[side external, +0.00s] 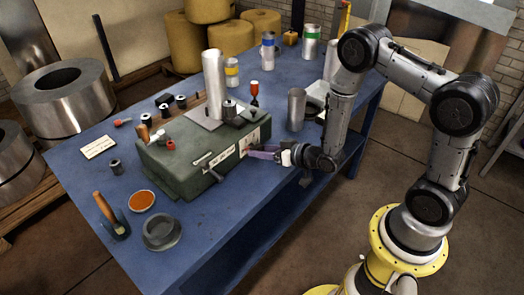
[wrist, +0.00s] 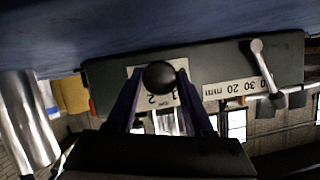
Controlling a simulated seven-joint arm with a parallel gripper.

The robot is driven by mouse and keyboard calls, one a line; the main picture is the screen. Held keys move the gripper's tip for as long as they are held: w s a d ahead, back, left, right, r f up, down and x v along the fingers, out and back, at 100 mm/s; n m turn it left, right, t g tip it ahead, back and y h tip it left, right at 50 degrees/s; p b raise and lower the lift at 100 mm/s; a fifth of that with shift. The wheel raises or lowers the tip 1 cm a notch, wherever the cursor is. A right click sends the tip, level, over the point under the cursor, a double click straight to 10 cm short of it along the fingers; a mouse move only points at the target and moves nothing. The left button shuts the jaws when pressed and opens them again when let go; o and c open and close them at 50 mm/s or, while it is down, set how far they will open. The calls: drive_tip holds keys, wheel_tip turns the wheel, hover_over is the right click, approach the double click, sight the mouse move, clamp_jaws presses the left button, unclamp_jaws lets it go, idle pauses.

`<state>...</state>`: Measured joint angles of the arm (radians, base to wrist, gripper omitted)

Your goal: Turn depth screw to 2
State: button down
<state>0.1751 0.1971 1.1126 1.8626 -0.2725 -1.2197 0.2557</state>
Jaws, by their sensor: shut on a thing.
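The depth screw shows as a round dark knob (wrist: 159,75) on the face of the green machine (side external: 180,165). My gripper (side external: 250,152) reaches this face from the right in the side view, its fingers level with the face. In the wrist view my gripper (wrist: 160,82) has one dark purple finger on each side of the knob, shut on it. A white plate (wrist: 153,99) behind the knob carries the digits 1 and 2, upside down in the picture and partly covered. I cannot tell which digit the screw is set to. In the side view my fingers hide the knob.
A lever (wrist: 264,66) sits beside a mm scale (wrist: 230,89) on the same face. A metal cup (side external: 297,108) and a white tray (side external: 318,98) stand on the blue table (side external: 215,215) near my arm. The table's front right is clear.

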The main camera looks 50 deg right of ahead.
drive_tip(key=m+y, duration=0.1)
drive_tip(key=m, duration=0.1)
drive_tip(key=m+y, duration=0.2)
drive_tip(key=shift+d+f+m+t, duration=0.2)
drive_tip(key=shift+m+t, duration=0.1)
drive_tip(key=shift+t, duration=0.1)
drive_tip(key=m+y, duration=0.1)
drive_tip(key=m, duration=0.1)
drive_tip(key=m+t+y, duration=0.1)
drive_tip(key=m, duration=0.2)
drive_tip(key=shift+t, duration=0.3)
idle(0.3)
drive_tip(key=shift+c, duration=1.5)
unclamp_jaws()
drive_tip(key=shift+f, duration=0.1)
